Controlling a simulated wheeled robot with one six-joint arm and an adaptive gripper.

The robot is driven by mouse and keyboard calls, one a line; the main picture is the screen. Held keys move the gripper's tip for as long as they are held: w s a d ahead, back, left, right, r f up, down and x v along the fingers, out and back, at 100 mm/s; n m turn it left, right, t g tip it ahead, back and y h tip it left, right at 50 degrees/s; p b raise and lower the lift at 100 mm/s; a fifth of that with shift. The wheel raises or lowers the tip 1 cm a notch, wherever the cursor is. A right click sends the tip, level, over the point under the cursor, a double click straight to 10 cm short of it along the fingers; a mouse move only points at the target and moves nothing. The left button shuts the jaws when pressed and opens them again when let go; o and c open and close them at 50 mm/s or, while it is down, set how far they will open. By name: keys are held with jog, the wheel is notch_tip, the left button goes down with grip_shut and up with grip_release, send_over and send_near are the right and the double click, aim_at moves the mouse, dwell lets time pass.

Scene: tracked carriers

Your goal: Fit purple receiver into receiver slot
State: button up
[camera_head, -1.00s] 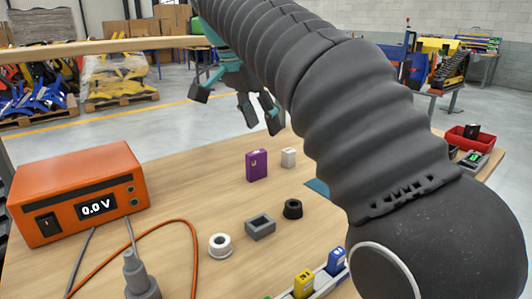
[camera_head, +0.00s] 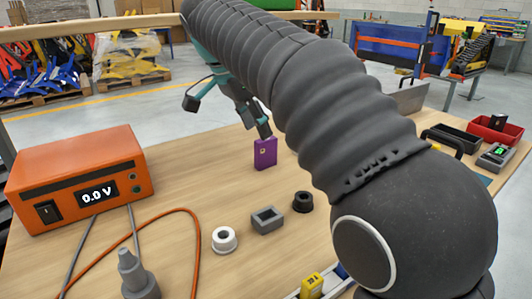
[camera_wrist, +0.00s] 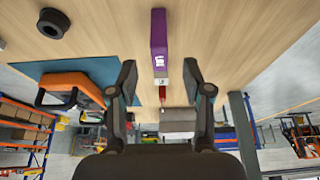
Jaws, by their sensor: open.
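The purple receiver (camera_head: 265,153) stands upright on the wooden table in the head view. In the wrist view the purple receiver (camera_wrist: 159,38) lies ahead of the gap between my fingers, in line with its middle. My gripper (camera_wrist: 160,78) is open with nothing between its fingers. In the head view my gripper (camera_head: 254,127) is just above and behind the receiver's top; contact cannot be told. A grey block with a rectangular opening (camera_head: 267,220) lies nearer the camera; whether it is the receiver slot cannot be told.
A white ring (camera_head: 224,240) and a black ring (camera_head: 302,202) flank the grey block. An orange meter (camera_head: 78,180) with cables stands left. A red bin (camera_head: 494,130) is at the far right. A blue mat (camera_wrist: 84,72) shows in the wrist view.

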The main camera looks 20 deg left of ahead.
aim_at(266, 146)
jog(key=shift+x, duration=3.3)
grip_shut()
